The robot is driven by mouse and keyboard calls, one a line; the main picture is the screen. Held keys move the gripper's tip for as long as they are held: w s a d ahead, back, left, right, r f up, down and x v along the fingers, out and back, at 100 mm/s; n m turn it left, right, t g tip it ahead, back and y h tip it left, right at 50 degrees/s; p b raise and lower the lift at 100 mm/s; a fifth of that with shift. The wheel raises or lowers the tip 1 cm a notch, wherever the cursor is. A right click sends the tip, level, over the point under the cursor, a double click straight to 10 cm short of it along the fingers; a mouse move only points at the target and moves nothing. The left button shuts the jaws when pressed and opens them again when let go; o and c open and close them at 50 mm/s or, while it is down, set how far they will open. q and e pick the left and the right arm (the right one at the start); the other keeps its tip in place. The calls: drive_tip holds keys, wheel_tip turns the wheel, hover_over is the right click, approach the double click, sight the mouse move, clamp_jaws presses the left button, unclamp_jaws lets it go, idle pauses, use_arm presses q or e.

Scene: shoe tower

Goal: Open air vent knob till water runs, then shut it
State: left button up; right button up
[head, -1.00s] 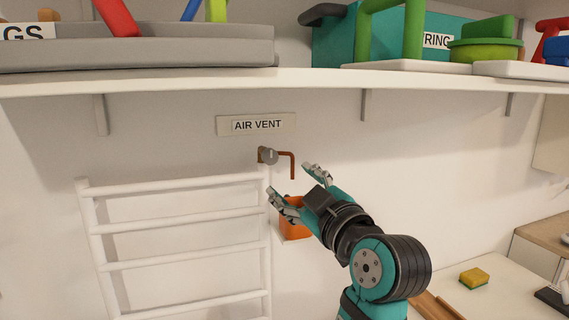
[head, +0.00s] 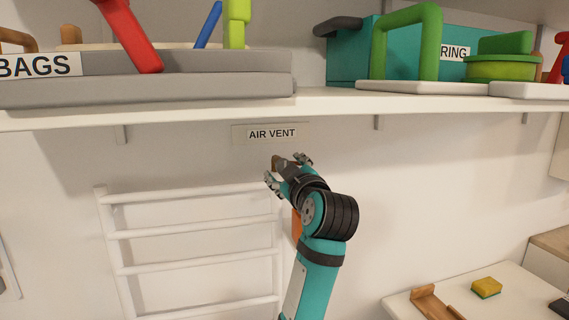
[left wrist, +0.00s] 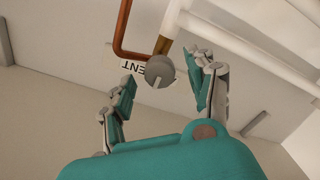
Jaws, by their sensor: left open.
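The air vent knob is a round grey disc with a raised bar across its face, clear in the left wrist view (left wrist: 160,72). It sits on a copper pipe (left wrist: 123,32) with a bent spout. In the head view my left gripper (head: 286,166) is at the knob below the AIR VENT sign (head: 271,134) and hides most of it. In the left wrist view the open fingers (left wrist: 165,75) stand on either side of the knob, with gaps visible. An orange cup (head: 296,226) below is mostly hidden by my left arm. No water shows. My right gripper is out of view.
A white ladder-like towel radiator (head: 190,232) is on the wall left of my arm. A loaded white shelf (head: 330,103) runs above the knob. A lower white surface at right holds a yellow sponge (head: 486,288) and a wooden piece (head: 436,301).

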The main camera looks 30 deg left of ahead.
use_arm(q)
drive_tip(key=shift+x, duration=1.1)
clamp_jaws()
